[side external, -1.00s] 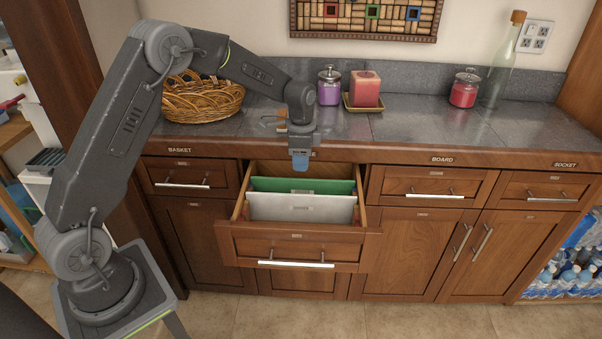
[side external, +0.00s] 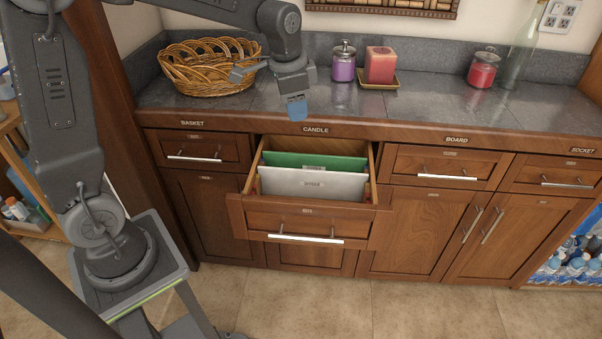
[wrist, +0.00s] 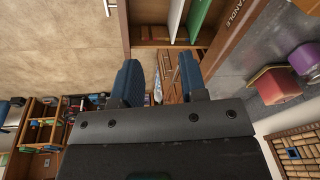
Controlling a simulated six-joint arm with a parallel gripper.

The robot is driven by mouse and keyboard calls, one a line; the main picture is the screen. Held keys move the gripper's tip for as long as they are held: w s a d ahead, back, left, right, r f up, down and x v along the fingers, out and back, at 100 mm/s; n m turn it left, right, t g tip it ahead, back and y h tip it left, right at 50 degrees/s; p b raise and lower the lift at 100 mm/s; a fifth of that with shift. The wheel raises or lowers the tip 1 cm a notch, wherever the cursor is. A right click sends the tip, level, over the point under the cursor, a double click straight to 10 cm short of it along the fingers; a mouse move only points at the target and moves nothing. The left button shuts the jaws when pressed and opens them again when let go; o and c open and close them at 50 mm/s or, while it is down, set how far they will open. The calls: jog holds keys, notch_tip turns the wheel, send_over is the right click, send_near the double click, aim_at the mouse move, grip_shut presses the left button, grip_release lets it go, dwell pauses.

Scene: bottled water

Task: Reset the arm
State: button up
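My gripper (side external: 297,107) hangs fingers-down in the side view, in front of the counter edge and above the open drawer (side external: 300,222). In the wrist view its two blue fingers (wrist: 160,76) stand apart with nothing held between them. My gripper is open and clear of the drawer. The drawer is pulled out and holds a green folder or panel (side external: 318,159) and a white one (side external: 312,184), both upright; part of them also shows at the top of the wrist view.
A wicker basket (side external: 208,68), a purple jar (side external: 343,62), a red candle on a tray (side external: 380,65), a red jar (side external: 483,70) and a clear bottle (side external: 520,55) stand on the counter. Bottled water (side external: 575,265) sits at lower right. The floor before the cabinets is clear.

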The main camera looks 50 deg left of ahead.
jog(key=s+d+r+n+t, duration=0.1)
jog(key=s+d+r+n, duration=0.1)
jog(key=s, duration=0.8)
jog(key=s+d+r+n+t, duration=0.2)
jog(key=s+n, duration=0.1)
jog(key=s, duration=0.7)
jog(key=shift+s+d+n, duration=0.25)
jog(key=shift+d+n, duration=0.05)
jog(key=shift+d, duration=0.1)
